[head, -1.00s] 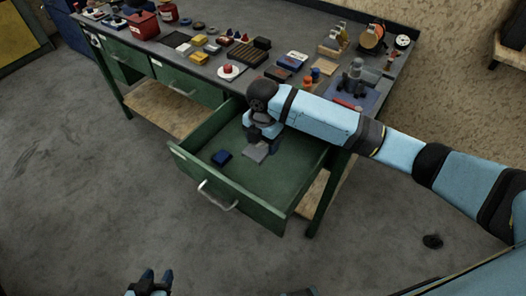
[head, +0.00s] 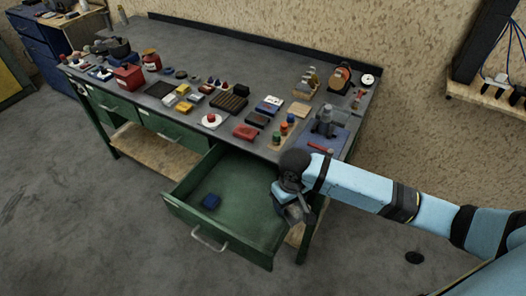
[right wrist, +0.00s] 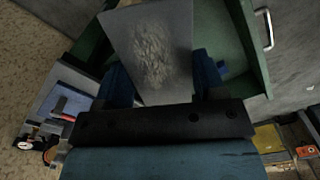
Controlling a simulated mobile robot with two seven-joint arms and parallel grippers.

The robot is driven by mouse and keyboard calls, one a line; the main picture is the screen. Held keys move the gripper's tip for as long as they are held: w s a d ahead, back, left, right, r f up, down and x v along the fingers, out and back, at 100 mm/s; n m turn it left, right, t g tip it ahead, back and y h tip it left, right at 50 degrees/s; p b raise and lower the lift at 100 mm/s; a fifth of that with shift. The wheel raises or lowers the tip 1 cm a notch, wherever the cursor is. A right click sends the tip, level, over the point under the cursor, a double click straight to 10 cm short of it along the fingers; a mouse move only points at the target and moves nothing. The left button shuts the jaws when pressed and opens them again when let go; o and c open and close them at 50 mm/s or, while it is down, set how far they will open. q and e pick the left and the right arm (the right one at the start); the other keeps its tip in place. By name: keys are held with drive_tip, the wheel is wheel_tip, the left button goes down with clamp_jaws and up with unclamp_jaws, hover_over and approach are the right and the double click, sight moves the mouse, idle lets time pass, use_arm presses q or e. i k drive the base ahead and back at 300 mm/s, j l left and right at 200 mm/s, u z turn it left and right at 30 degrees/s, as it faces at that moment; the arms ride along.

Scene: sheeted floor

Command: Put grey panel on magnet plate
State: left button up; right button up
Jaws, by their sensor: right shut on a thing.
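My right gripper (head: 293,212) is shut on the grey panel (head: 299,214) at the right side of the open drawer. In the right wrist view the panel (right wrist: 150,45) is a flat grey plate with a rough, lighter patch, between the two blue fingers of the gripper (right wrist: 160,85). I cannot tell for sure which thing is the magnet plate; a flat dark square plate (head: 160,90) lies on the workbench, left of the middle. My left gripper is not in view.
The green drawer (head: 178,205) is pulled out, with a blue block (head: 211,201) inside. The workbench (head: 215,50) carries a red block (head: 245,132), a dark ribbed tray (head: 229,102), several small parts and a blue mat (head: 340,140) with a vise. The back of the bench top is mostly clear.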

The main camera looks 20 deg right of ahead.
sight(228, 101)
drive_tip(key=i+j+z, duration=0.1)
drive_tip(key=i+j, duration=0.15)
drive_tip(key=i+j+z, duration=0.1)
drive_tip(key=j, duration=0.3)
drive_tip(key=i+j+z, duration=0.1)
drive_tip(key=i+j, duration=0.25)
drive_tip(key=i+j+z, duration=0.1)
drive_tip(key=j, duration=0.25)
drive_tip(key=i+j+z, duration=0.1)
drive_tip(key=i+j, duration=0.2)
drive_tip(key=i+j+z, duration=0.1)
drive_tip(key=j, duration=0.4)
drive_tip(key=i+j+z, duration=0.1)
drive_tip(key=i+j, duration=0.15)
drive_tip(key=j, duration=0.15)
